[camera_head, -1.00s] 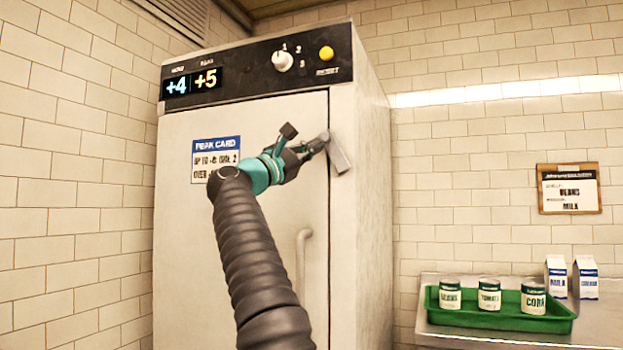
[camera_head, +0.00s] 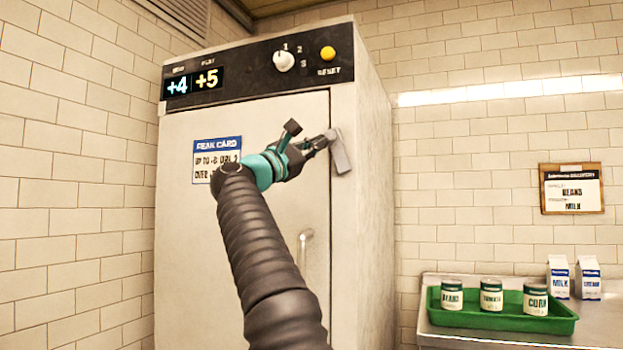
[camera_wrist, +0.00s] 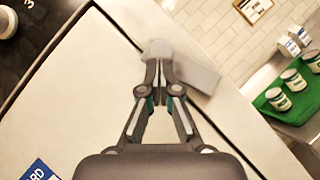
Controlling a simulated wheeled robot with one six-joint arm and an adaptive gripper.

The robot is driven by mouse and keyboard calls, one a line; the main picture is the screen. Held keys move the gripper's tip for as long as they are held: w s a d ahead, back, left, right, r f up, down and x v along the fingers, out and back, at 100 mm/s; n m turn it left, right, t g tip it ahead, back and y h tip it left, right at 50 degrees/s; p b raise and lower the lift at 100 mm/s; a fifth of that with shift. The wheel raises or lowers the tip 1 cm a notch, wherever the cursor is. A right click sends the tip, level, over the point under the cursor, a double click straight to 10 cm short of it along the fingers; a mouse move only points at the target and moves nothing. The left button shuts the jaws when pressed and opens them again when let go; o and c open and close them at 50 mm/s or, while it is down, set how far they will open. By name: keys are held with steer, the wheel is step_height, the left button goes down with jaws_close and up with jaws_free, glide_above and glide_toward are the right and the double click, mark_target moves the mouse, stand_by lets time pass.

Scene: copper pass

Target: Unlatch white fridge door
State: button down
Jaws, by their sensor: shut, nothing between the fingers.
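The white fridge (camera_head: 180,250) stands upright with its door shut. A grey metal latch (camera_head: 340,152) sits at the door's upper right edge, tilted, its lower end over the fridge's side. It also shows in the wrist view (camera_wrist: 200,72). My gripper (camera_head: 328,138) is at the latch's left side, fingers shut and empty. In the wrist view, my fingertips (camera_wrist: 158,80) overlap the latch; I cannot tell whether they touch it. A vertical door handle (camera_head: 303,255) is lower down, partly hidden by my arm.
A panel above the door has a white knob (camera_head: 284,61), a yellow button (camera_head: 327,53) and a display (camera_head: 192,82). A card (camera_head: 216,158) is on the door. At right, a counter (camera_head: 600,335) bears a green tray (camera_head: 560,325) with cans, and cartons (camera_head: 559,277) behind.

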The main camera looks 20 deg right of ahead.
steer(key=shift+s+d+r, duration=0.1)
steer(key=shift+d+r, duration=0.05)
steer(key=shift+s+d+r, duration=0.15)
steer(key=shift+d+r, duration=0.05)
steer(key=shift+s+d+r, duration=0.1)
stand_by(0.4)
stand_by(0.3)
steer(key=s+a+f+b, duration=0.1)
steer(key=a+f, duration=0.1)
steer(key=a, duration=0.4)
steer(key=a+f+b, duration=0.1)
steer(key=a+f, duration=0.1)
steer(key=a, duration=0.4)
steer(key=shift+s+f+b, duration=0.3)
steer(key=shift+s+f, duration=0.1)
